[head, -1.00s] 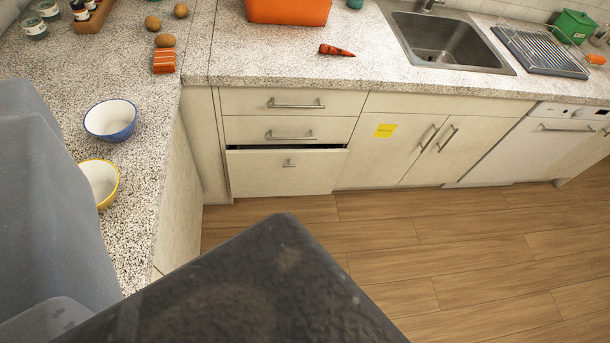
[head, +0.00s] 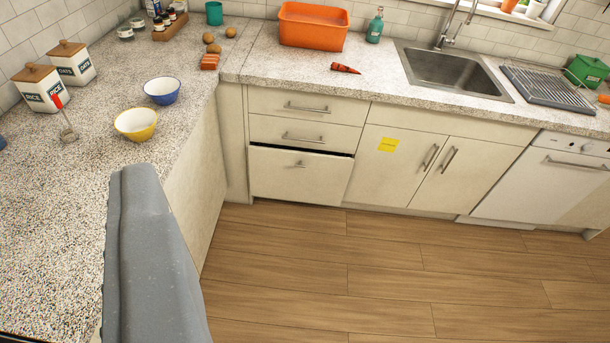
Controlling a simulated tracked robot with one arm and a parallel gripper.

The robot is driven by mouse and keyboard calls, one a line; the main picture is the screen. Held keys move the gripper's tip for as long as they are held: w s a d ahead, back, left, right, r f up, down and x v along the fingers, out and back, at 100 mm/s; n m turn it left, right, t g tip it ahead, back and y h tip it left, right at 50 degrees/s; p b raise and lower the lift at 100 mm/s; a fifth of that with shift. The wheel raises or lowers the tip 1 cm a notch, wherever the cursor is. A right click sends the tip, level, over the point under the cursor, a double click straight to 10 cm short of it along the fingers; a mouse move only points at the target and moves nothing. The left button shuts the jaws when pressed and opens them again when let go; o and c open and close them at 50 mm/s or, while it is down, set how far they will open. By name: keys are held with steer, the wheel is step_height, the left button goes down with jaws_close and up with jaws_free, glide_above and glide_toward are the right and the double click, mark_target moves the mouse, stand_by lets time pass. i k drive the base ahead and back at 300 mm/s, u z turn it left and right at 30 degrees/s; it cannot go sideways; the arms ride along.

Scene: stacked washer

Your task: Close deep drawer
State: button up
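The deep drawer (head: 299,178) is the lowest and tallest front in the drawer stack left of the sink cabinet. It stands slightly open, with a dark gap along its top edge. Its small handle (head: 294,165) sits near the top of its front. The two drawers above, the top drawer (head: 308,107) and the middle drawer (head: 304,134), look shut. A grey part of my arm fills the lower left of the view, over the left counter. My gripper's fingers do not show, and nothing of mine touches the drawer.
The left counter (head: 60,210) ends in a side panel (head: 200,180) beside the drawers. It carries a blue bowl (head: 162,91), a yellow bowl (head: 136,124) and canisters. The wooden floor (head: 380,265) before the drawers is clear. A dishwasher (head: 545,180) stands right.

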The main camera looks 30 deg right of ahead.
mark_target(277, 172)
steer(key=z, duration=0.5)
steer(key=i, duration=1.65)
steer(key=u, duration=0.05)
